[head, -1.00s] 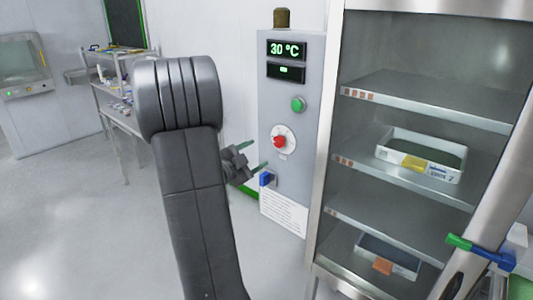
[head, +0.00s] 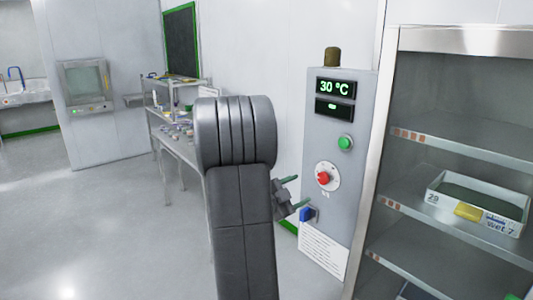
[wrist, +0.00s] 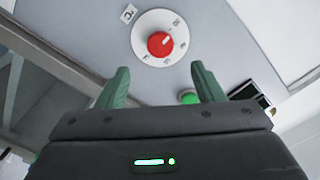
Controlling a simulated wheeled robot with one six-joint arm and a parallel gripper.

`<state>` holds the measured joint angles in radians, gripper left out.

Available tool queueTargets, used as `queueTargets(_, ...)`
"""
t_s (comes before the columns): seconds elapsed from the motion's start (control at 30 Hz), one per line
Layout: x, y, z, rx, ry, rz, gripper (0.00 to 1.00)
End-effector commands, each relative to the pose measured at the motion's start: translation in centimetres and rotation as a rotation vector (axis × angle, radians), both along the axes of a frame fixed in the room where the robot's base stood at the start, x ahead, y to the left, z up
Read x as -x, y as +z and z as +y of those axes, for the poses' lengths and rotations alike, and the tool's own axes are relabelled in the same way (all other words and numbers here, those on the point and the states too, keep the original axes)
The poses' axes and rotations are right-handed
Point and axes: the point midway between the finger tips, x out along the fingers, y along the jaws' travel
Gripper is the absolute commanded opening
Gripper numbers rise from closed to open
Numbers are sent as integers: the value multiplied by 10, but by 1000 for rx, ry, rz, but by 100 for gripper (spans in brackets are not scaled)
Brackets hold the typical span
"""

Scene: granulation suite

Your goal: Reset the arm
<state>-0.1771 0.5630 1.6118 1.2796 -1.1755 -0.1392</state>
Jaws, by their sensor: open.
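My gripper (head: 292,193) is partly behind my arm in the head view, in front of the grey control panel (head: 352,150). In the wrist view its two green fingers (wrist: 158,88) are apart with nothing between them. The red knob (wrist: 160,43) on its white dial is beyond the fingertips, and a gap shows between them. The knob also shows in the head view (head: 323,178).
An open steel cabinet (head: 460,40) with shelves stands right of the panel. A white tray (head: 477,203) sits on a shelf. A blue switch (head: 308,214) is low on the panel. A steel cart (head: 180,147) stands behind my arm. The floor (head: 110,235) at left is clear.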

Motion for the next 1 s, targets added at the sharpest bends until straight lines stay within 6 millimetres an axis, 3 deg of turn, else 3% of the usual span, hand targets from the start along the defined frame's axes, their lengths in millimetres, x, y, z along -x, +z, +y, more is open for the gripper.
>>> queueTargets(0.23,-30,2,-42,1,-5,0,61)
queueTargets(0.5,-56,2,-73,-1,-3,-1,61)
queueTargets(1.0,-63,1,-81,-6,-1,-9,61)
